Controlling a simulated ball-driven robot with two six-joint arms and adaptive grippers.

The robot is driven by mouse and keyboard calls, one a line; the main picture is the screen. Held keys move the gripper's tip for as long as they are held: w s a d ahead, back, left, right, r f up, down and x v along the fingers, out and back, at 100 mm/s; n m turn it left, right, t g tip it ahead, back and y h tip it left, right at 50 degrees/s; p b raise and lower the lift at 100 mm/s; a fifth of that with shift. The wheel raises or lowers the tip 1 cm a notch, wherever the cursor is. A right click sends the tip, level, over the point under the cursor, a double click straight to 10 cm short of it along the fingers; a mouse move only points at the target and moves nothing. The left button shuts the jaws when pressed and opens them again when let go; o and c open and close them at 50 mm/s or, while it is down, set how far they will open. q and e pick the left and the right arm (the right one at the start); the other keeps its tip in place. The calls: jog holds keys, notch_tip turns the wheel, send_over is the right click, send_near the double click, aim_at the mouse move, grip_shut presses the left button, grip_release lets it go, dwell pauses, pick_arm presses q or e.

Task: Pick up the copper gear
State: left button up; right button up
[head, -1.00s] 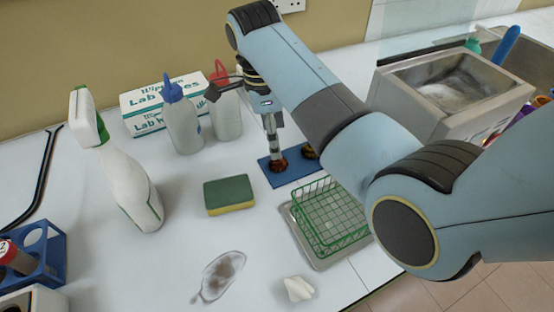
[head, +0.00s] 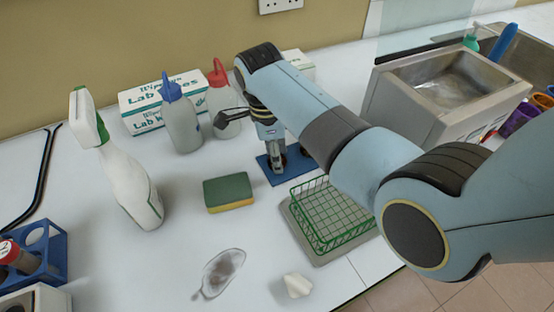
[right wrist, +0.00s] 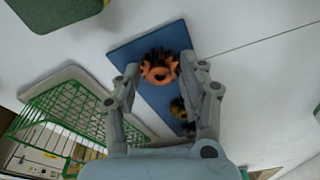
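The copper gear (right wrist: 160,74) shows in the right wrist view on the blue mat (right wrist: 124,53), near one end of it. My right gripper (right wrist: 159,66) is open, with one finger on each side of the copper gear and what look like gaps between the fingers and the gear. A dark toothed part shows just behind the copper gear. In the head view my right gripper (head: 277,162) points down over the blue mat (head: 282,181) and hides most of what lies there. My left gripper is not in view.
A second, brass-coloured gear (right wrist: 179,108) lies farther along the mat, partly hidden by a finger. A green wire basket (head: 335,215) on a tray, a sponge (head: 228,191) and squeeze bottles (head: 182,120) stand close by. A spray bottle (head: 131,180) stands at the left.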

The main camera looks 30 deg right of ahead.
jog(key=c, duration=0.7)
